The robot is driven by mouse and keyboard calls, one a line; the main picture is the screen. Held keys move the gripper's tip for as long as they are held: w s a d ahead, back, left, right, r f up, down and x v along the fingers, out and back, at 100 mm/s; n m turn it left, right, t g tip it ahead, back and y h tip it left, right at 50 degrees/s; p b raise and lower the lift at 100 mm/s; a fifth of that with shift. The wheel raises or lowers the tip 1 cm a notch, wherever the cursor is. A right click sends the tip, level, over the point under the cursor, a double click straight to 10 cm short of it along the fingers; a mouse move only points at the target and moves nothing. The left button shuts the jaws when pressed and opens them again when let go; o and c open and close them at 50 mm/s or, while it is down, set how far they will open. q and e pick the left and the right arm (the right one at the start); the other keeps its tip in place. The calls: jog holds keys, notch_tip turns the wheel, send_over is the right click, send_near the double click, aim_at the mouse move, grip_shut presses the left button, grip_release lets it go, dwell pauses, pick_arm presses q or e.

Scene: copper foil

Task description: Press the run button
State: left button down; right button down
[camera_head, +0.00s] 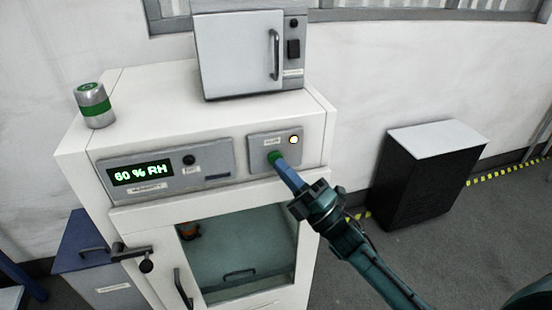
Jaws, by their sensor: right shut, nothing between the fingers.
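The run button (273,156) is green and sits on the small grey panel (258,143) at the right of the white cabinet's front. A small lamp (293,140) on the same panel glows pale yellow. My right gripper (277,161) is shut and empty, with its blue fingertips at the green button, partly covering it. I cannot tell whether they touch it or press it in. My left gripper is not in view.
The white cabinet (75,153) has a display (142,172) reading 60 % RH and a glass door (250,250) with a handle. A small oven (235,55) and a green-banded can (94,105) stand on top. A black box (420,180) stands right.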

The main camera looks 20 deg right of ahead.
pick_arm(q)
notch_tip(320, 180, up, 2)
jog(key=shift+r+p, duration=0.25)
jog(key=shift+p, duration=0.9)
pick_arm(e)
jog(key=s, duration=0.6)
jog(key=shift+d, duration=0.1)
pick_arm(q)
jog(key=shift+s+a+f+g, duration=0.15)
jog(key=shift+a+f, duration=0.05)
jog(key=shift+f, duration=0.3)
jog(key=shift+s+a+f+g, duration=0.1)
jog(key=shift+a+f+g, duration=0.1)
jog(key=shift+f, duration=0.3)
pick_arm(e)
jog(key=s+f+m+g+h, duration=0.4)
jog(key=s+f+m, duration=0.3)
jog(key=f+m, duration=0.3)
jog(key=s+f+m+g+h, duration=0.5)
jog(key=s+f+m+h, duration=0.2)
jog(key=f+m, duration=0.4)
jog(key=s+m, duration=0.1)
jog(key=m, duration=0.1)
jog(key=shift+s+a+f+m, duration=0.2)
jog(key=shift+a+f+m, duration=0.1)
jog(key=shift+a, duration=0.05)
